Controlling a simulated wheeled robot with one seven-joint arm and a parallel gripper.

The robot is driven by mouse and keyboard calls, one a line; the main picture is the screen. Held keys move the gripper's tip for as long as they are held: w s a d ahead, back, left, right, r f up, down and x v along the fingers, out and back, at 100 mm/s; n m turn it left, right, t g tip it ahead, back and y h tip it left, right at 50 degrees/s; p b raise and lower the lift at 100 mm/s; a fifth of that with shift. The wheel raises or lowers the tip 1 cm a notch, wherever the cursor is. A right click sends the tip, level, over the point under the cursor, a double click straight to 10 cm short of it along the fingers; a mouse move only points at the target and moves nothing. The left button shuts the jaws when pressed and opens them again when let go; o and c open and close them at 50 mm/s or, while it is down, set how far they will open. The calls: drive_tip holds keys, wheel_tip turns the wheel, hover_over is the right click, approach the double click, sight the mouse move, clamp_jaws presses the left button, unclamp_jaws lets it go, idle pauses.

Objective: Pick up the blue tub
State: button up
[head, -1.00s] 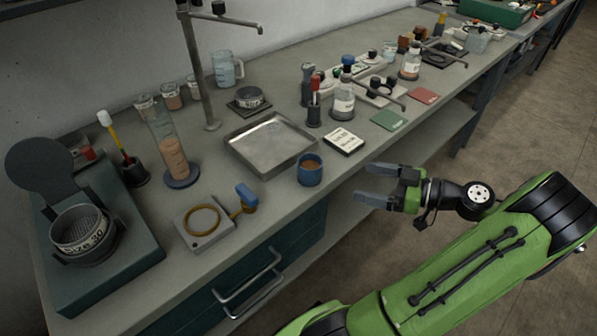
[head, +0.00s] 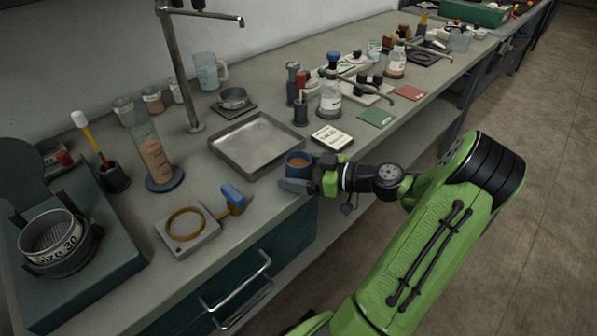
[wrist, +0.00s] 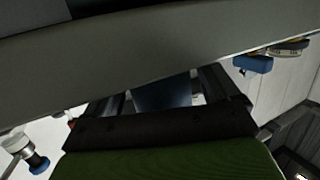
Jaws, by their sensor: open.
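The small blue tub (head: 298,160) with brown contents stands upright on the bench near its front edge, beside the metal tray. My gripper (head: 303,176) is open and level with the tub, reaching in from the right. One finger lies in front of the tub and partly hides it; the far finger is hard to make out. In the wrist view the tub (wrist: 163,94) shows as a dark blue shape between the two open fingers. I cannot tell whether either finger touches it.
The metal tray (head: 218,143) lies just behind the tub. A grey plate with a yellow ring (head: 186,223) and a blue-headed tool (head: 233,197) lie to the left.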

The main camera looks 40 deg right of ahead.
drive_tip(key=c, duration=1.1)
drive_tip(key=shift+r+p, duration=1.95)
drive_tip(key=shift+r, duration=3.05)
